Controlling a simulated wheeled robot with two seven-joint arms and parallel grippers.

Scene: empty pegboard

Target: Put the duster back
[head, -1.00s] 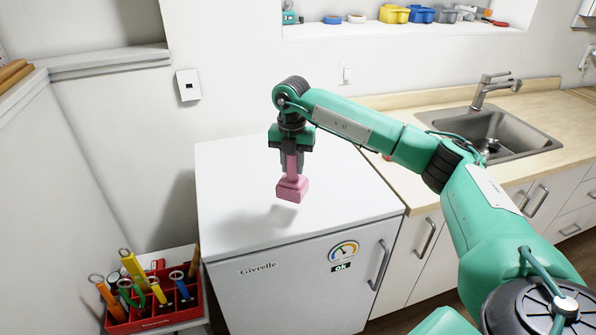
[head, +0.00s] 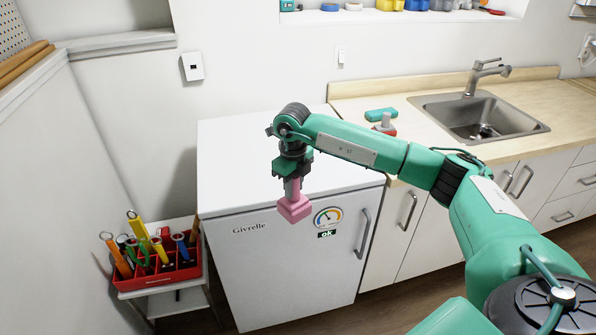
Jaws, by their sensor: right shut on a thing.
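A pink duster (head: 295,208) with a blocky head hangs below my right gripper (head: 292,182), which is shut on its upper part. The duster is upright, head down, in front of the upper front edge of the white fridge (head: 250,150) in the head view. My right arm comes in from the right. My left gripper is not in view. A strip of pegboard (head: 12,32) shows at the top left edge; most of it is out of view.
A red tool caddy (head: 180,272) with several tools stands on a small white stand at lower left. The counter (head: 400,108) with a sink (head: 480,115) is at right, holding a green item (head: 381,114) and a grey-and-red item (head: 386,125). A wooden ledge (head: 28,62) is at upper left.

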